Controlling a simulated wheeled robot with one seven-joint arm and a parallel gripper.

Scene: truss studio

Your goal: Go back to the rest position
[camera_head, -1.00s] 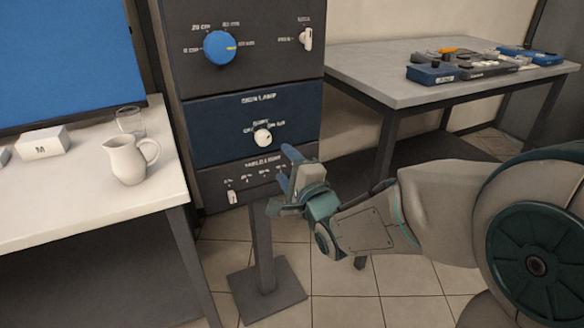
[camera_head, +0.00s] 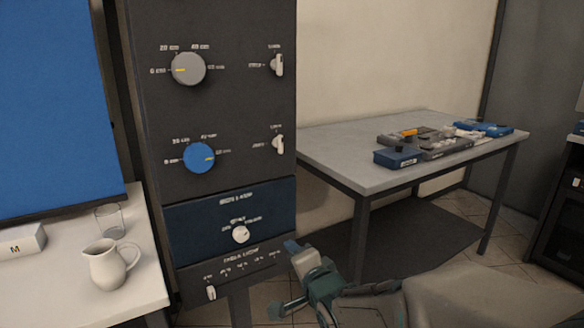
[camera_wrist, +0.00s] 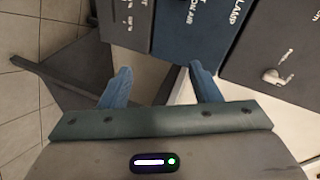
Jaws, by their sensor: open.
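My gripper (camera_wrist: 160,88) is open and empty in the wrist view, its two blue fingers apart with the floor, a white surface and the panel beyond them. In the head view my gripper (camera_head: 288,278) is low in the middle, in front of the lower right corner of the dark control panel (camera_head: 221,25). One finger shows clearly there. The panel carries a grey knob (camera_head: 188,69), a blue knob (camera_head: 199,158), two white switches at the right, a white knob (camera_head: 240,234) on a blue plate, and a white slider (camera_head: 211,292) at the bottom.
A white table (camera_head: 60,305) at left holds a white jug (camera_head: 108,265), a clear glass (camera_head: 110,221) and a box marked M (camera_head: 22,240). A grey table (camera_head: 345,165) at right holds a blue box (camera_head: 398,157) and several flat items. Floor shows under it.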

